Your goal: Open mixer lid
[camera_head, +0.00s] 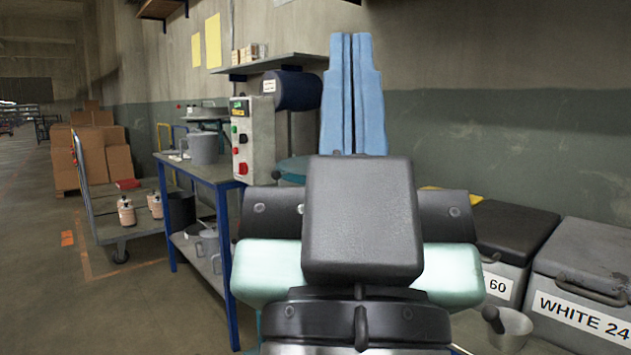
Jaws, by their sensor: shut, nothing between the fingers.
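My gripper (353,42) fills the middle of the view. Its two light-blue fingers point up and lie together, shut and empty. Behind it stands the mixer, with a grey control box (252,140) carrying a green display and coloured buttons, and a dark blue drum-shaped part (297,90) beside it. A teal rounded surface, seemingly the mixer lid (293,166), shows just left of my gripper's body, with a dark knob at its left edge. Most of the lid and the bowl below are hidden by my gripper. The gripper appears apart from the lid.
A blue-legged workbench (205,172) with a grey pot stands at left. A trolley (140,226) with bottles is beyond it. Lidded bins, one marked WHITE 24 (583,318), stand at right, near a grey scoop (512,328). The floor at far left is open.

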